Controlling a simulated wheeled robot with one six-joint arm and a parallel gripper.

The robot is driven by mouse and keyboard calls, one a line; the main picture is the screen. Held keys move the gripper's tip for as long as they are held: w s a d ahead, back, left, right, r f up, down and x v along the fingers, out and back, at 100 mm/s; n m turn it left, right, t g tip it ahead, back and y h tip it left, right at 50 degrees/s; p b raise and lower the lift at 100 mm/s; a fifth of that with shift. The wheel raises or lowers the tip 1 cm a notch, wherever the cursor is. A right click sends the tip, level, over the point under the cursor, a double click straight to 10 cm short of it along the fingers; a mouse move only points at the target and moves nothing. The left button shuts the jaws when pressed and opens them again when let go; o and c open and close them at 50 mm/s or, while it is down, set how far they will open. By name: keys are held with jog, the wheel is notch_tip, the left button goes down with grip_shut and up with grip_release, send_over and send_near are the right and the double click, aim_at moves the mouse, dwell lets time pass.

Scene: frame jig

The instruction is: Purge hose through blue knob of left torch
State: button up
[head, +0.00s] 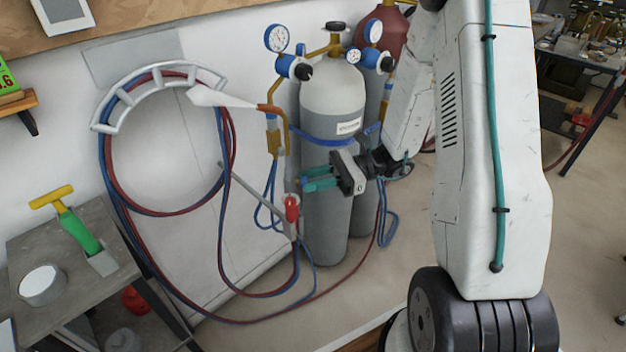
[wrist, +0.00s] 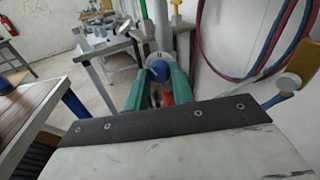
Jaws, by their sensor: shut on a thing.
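The torch (head: 275,140) stands upright left of the gas cylinder, with a brassy bent neck and a copper tip pointing left. A pale white cone (head: 218,97) extends left from the tip. A red knob (head: 292,208) sits low on the torch. My gripper (head: 303,182) reaches in from the right with teal fingers at the torch body, just above the red knob. In the wrist view, the fingertips (wrist: 160,76) are shut on the blue knob (wrist: 160,70). A red part (wrist: 168,92) shows below it.
Red and blue hoses (head: 107,170) loop over a grey wall hanger (head: 150,80) and trail on the floor. A gas cylinder (head: 325,215) with gauges stands close behind my gripper. A grey bench (head: 75,225) with a green-and-yellow tool (head: 78,230) is at left.

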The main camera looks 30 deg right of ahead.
jog(key=n, duration=0.1)
jog(key=n+h, duration=0.1)
jog(key=n, duration=0.1)
jog(key=n+h, duration=0.1)
jog(key=n, duration=0.1)
jog(key=shift+r, duration=0.25)
jog(key=shift+n+t, duration=0.3)
jog(key=shift+t, duration=0.1)
jog(key=o, duration=1)
jog(key=v, duration=0.8)
jog(key=shift+a, duration=0.1)
